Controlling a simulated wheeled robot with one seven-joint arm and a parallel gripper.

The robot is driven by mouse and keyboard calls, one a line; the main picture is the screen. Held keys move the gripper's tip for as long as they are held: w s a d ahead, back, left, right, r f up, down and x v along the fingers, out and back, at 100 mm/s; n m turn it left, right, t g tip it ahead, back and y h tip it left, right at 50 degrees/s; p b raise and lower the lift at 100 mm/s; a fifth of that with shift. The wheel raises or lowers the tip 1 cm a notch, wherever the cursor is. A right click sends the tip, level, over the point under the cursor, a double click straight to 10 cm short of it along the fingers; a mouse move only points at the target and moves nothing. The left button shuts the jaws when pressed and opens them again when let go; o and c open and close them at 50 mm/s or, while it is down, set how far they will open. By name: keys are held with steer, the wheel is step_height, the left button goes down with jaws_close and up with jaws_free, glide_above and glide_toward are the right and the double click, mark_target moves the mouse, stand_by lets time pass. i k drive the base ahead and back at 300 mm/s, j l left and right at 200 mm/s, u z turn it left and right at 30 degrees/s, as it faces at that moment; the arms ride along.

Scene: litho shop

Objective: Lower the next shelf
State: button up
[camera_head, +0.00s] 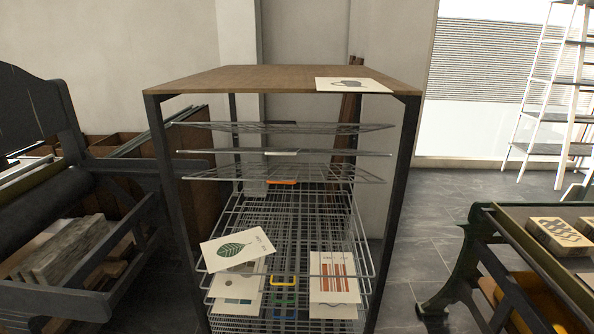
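A drying rack with a dark metal frame (405,165) and a brown wooden top (240,78) stands in the middle of the view. Three wire shelves are held up high: a top shelf (330,128), a middle shelf (215,152) with a pale tab (282,152), and a lower shelf (345,174) with an orange tab (283,182). Below them, across a gap, several wire shelves (300,215) lie closely stacked, with yellow (283,281), blue and green tabs at the front. Prints lie on the lower stack, among them a leaf print (236,250) and a red-striped print (335,278). My gripper is not in view.
A sheet (352,85) lies on the rack top. A dark press (75,220) stands close on the left. A green-framed table (530,235) with carved blocks stands on the right. Bare floor (430,220) lies between it and the rack. A white ladder (548,90) stands behind.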

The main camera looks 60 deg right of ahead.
mark_target(189, 177)
steer(key=l+z, duration=0.1)
steer(key=z, duration=0.3)
steer(key=k+l+z, duration=0.15)
steer(key=z, duration=0.2)
steer(key=l+z, duration=0.1)
steer(key=z, duration=1.05)
